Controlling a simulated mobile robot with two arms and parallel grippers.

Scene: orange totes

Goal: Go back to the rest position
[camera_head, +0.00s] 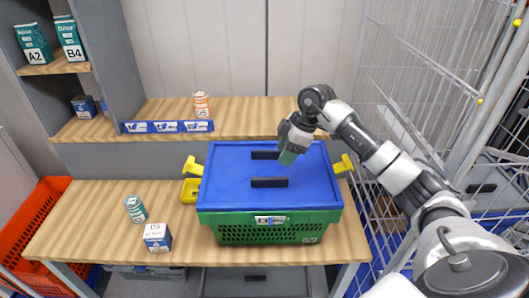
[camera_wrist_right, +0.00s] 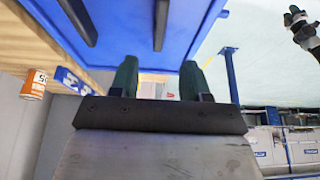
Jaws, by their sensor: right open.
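My right gripper (camera_head: 289,150) is in the head view, over the middle of the blue lid (camera_head: 225,178) of a green crate. Its arm reaches in from the right. In the right wrist view its two green fingers (camera_wrist_right: 157,82) are apart with nothing between them, and the lid (camera_wrist_right: 135,25) fills the top. Whether the fingers touch the lid is not clear. No left arm shows in the head view. A dark jointed part at the upper right of the right wrist view looks like my left gripper (camera_wrist_right: 303,26); its jaws are too small to read.
The green crate (camera_head: 225,233) stands on a wooden table (camera_head: 85,215). A teal can (camera_head: 136,208) and a blue-white D3 box (camera_head: 157,237) stand to its left. An orange can (camera_head: 202,104) sits on the shelf behind. Wire mesh cages (camera_head: 425,75) stand close on the right.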

